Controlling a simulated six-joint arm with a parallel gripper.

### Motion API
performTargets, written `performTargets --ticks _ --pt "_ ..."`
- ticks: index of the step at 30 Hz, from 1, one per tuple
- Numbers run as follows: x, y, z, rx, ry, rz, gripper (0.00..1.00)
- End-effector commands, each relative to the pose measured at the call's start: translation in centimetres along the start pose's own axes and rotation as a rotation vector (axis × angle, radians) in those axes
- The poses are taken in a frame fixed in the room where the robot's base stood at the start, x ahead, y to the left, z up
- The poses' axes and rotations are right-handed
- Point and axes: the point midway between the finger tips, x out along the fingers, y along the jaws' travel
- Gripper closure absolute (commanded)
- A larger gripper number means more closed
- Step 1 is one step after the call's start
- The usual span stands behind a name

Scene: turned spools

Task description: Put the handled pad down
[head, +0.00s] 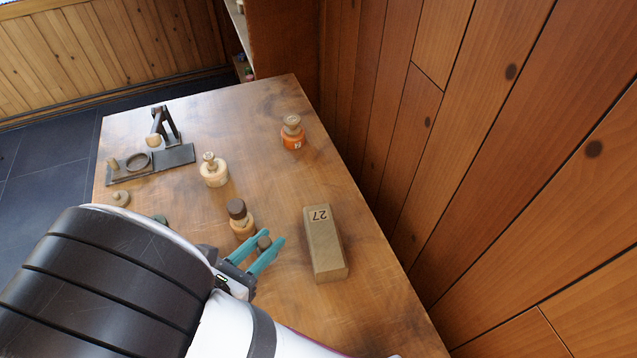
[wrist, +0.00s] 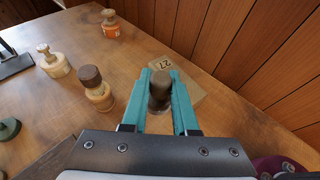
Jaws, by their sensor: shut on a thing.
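My gripper (head: 268,239) has its teal fingers closed on a dark brown, rounded knob, which I take to be the handle of the handled pad (head: 264,243). In the wrist view the pad (wrist: 160,88) shows between the fingers (wrist: 162,74), with its rounded top towards the camera. Its underside is hidden, and I cannot tell whether it touches the table. It is left of a long wooden block marked 27 (head: 325,250) and just in front of a pale spool with a dark brown cap (head: 240,218).
A pale spool (head: 213,173) and an orange spool (head: 292,134) stand farther back on the table (head: 265,105). A dark fixture (head: 178,156) with a raised arm is at the back left. A dark green piece (wrist: 8,129) lies at left. A plank wall borders the right side.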

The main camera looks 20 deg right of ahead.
Motion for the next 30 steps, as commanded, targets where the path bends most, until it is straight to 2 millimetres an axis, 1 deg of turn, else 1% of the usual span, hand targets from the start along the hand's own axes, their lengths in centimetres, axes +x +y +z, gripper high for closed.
performTargets --ticks 5,8,10,13,15,17,20,23,24,26,30 --pt "1.7 -3.0 -0.5 0.098 -0.001 -0.238 1.00" --pt "2.5 -5.3 -1.2 0.177 0.000 -0.431 1.00" --pt "2.8 -7.2 -2.0 0.250 0.000 -0.605 1.00" --pt "2.5 -9.6 -3.4 0.365 0.001 -0.884 1.00" --pt "2.1 -10.7 -4.5 0.444 0.002 -1.075 1.00" --pt "1.5 -11.2 -5.4 0.512 0.001 -1.238 1.00" --pt "0.5 -11.3 -6.8 0.623 0.002 -1.510 1.00" --pt "-0.5 -10.5 -8.0 0.737 0.003 -1.783 1.00" --pt "-0.8 -9.9 -8.4 0.783 0.003 -1.896 1.00" --pt "-1.0 -8.8 -8.8 0.853 0.004 -2.066 1.00" --pt "-0.7 -5.2 -8.9 1.016 0.005 -2.454 1.00"
